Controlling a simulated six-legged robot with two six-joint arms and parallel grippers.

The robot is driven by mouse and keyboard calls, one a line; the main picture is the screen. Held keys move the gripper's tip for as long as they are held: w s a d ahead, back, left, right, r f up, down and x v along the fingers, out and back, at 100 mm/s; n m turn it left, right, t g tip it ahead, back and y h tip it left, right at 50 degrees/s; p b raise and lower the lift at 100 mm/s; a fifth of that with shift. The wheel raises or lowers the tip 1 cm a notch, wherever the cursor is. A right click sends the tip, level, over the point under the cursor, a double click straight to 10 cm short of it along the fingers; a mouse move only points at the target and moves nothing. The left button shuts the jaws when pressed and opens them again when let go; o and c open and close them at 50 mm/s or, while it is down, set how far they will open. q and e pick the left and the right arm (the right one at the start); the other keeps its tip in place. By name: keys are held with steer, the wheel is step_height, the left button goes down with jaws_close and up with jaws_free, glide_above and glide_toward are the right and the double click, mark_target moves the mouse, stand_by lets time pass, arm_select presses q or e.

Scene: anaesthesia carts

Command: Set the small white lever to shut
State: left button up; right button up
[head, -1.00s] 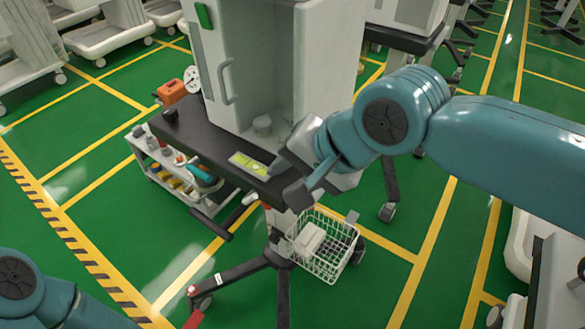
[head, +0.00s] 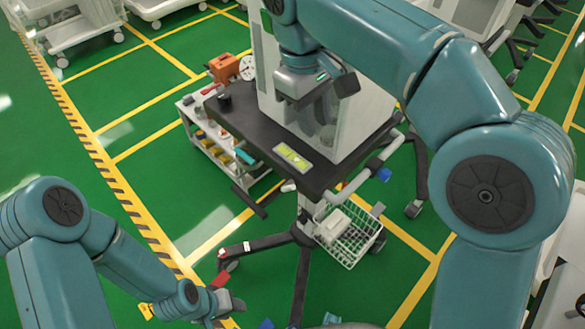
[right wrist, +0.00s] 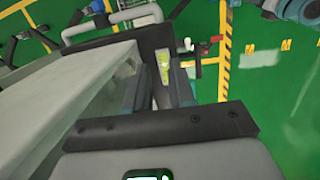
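A small white lever (head: 288,187) juts from under the front edge of the dark cart top (head: 246,126), just below a yellow-green label. It is tiny in the head view, so its setting cannot be read. A small white piece that looks like it shows in the right wrist view (right wrist: 188,43), beyond the fingers. My right gripper (head: 318,100) hangs over the cart beside the white cabinet, apart from the lever. In the right wrist view its fingers (right wrist: 158,92) stand apart with nothing between them. My left gripper (head: 228,301) is low at the bottom, away from the cart; its fingers are unclear.
A white wire basket (head: 349,236) hangs on the cart's post. A pale handle rail (head: 372,163) runs along the cart's right side. A side trolley (head: 205,140) with several small items stands left, near an orange box (head: 224,68). Green floor is open at left.

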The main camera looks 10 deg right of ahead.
steer(key=w+a+n+g+h+p, duration=0.1)
steer(key=w+a+h+p, duration=0.1)
steer(key=w+a+p, duration=0.3)
steer(key=n+g+p, duration=0.1)
steer(key=p, duration=0.1)
glide_toward(292, 188)
steer(key=x, duration=0.7)
steer(key=w+x, duration=0.1)
steer(key=x, duration=0.2)
steer(key=shift+s+f+b, duration=0.15)
steer(key=shift+f+b, duration=0.2)
steer(key=shift+f, duration=0.15)
arm_select(q)
step_height(292, 188, up, 9)
steer(key=shift+f, duration=0.15)
arm_select(e)
jaws_close()
